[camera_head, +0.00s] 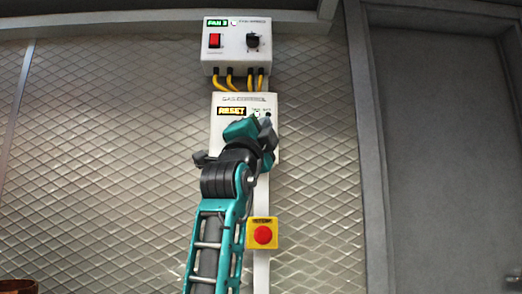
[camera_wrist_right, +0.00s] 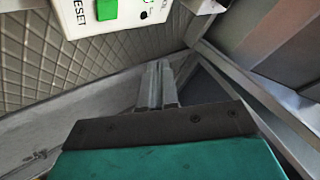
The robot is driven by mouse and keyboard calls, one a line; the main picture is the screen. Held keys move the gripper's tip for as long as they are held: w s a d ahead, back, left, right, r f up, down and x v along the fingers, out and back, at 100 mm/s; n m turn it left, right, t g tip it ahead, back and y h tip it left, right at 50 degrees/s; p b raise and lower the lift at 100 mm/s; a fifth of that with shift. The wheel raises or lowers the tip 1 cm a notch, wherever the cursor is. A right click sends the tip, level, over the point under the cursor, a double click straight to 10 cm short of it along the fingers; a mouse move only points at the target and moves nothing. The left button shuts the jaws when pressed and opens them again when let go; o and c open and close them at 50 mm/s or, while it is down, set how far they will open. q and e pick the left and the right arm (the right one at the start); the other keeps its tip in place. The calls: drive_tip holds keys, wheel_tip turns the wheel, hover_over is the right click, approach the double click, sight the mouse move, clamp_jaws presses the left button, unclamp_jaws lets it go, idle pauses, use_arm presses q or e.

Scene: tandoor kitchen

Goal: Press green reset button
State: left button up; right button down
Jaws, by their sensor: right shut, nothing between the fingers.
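The white reset panel (camera_head: 272,136) hangs on the wall, with a lit RESET display (camera_head: 231,112). My right gripper (camera_head: 266,122) is raised in front of the panel and covers much of its lower part. In the head view the green button is hidden behind my gripper. In the right wrist view the green button (camera_wrist_right: 107,9) sits on the panel (camera_wrist_right: 75,25) at the top edge, beside the RESET lettering. The gripper fingers (camera_wrist_right: 157,70) are shut and empty, below and right of the button in that view; no contact shows. My left gripper is out of view.
Above hangs a fan control box (camera_head: 236,54) with a red switch (camera_head: 214,41), a black knob (camera_head: 253,41) and several yellow cables (camera_head: 229,81). Below the panel is a yellow box with a red emergency button (camera_head: 263,235). A grey door (camera_head: 450,150) stands at the right.

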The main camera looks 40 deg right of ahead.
use_arm(q)
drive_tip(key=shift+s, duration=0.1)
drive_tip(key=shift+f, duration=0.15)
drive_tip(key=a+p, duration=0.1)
drive_tip(key=p, duration=0.1)
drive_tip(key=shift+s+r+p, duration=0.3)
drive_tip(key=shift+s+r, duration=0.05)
use_arm(e)
drive_tip(key=w+d, duration=0.5)
drive_tip(key=w, duration=0.1)
drive_tip(key=shift+w+d, duration=0.35)
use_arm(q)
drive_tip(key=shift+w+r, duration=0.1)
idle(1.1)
use_arm(e)
drive_tip(key=shift+w+d, duration=0.1)
idle(0.4)
drive_tip(key=shift+w+d, duration=0.2)
drive_tip(key=shift+w, duration=0.05)
